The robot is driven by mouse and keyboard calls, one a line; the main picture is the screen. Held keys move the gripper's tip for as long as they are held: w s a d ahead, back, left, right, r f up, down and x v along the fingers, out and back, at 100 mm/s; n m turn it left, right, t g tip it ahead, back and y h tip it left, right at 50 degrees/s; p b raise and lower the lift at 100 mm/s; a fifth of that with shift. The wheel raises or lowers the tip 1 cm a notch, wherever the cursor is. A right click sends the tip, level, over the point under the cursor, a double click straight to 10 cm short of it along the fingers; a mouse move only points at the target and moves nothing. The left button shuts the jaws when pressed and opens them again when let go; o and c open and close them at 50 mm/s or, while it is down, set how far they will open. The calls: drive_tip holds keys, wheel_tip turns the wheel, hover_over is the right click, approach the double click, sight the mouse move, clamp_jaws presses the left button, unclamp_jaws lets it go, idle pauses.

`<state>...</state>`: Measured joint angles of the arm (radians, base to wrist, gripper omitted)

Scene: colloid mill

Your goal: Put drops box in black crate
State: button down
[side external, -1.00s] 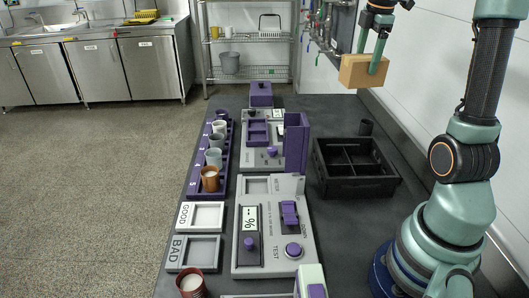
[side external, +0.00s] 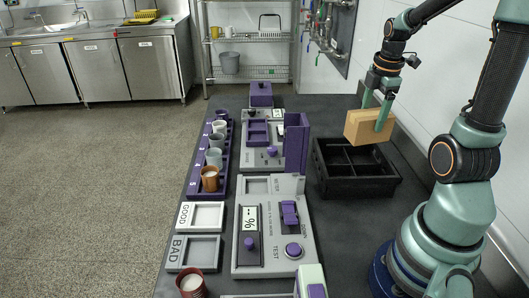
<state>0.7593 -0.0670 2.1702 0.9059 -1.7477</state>
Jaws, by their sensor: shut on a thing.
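The drops box (side external: 367,127) is a plain tan-brown box. My gripper (side external: 376,112) is shut on it, with green fingers on its sides. The box hangs above the black crate (side external: 330,180), over its back part, and hides part of the crate's back rim. The crate stands on the dark bench and has dividers inside. Its visible compartments look empty. I cannot tell the exact height of the box above the rim.
A purple upright panel (side external: 297,143) stands just left of the crate. Grey-and-purple test devices (side external: 272,228), a purple cup rack (side external: 207,180) and trays labelled GOOD (side external: 207,214) and BAD (side external: 201,250) fill the bench's left. The bench in front of the crate is clear.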

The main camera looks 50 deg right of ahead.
sight(366, 142)
wheel_tip(366, 142, down, 9)
drive_tip(key=shift+r, duration=0.1)
idle(0.3)
unclamp_jaws()
